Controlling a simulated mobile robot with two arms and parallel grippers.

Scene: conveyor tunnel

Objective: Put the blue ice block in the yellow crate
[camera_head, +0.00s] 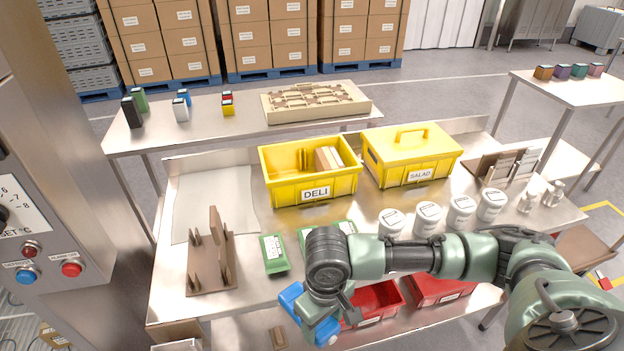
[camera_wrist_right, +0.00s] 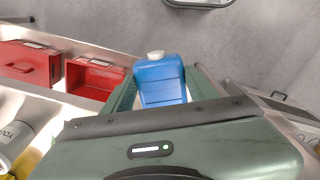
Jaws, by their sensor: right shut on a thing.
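My right gripper (camera_head: 312,316) is shut on the blue ice block (camera_head: 292,297), in front of the table's near edge at lower middle. In the right wrist view the block (camera_wrist_right: 161,80), with a white cap, sits between the green fingers of the gripper (camera_wrist_right: 160,94). The open yellow crate (camera_head: 313,189), labelled DELI, stands on the table farther back and holds some light brown items. A second yellow crate (camera_head: 410,172), labelled SALAD, has a handled lid on and stands to its right. My left gripper is not in view.
Green packs (camera_head: 274,254) and several white tubs (camera_head: 428,219) stand in front of the crates. A brown spiked rack (camera_head: 210,278) is at left. A control cabinet (camera_head: 45,200) stands far left.

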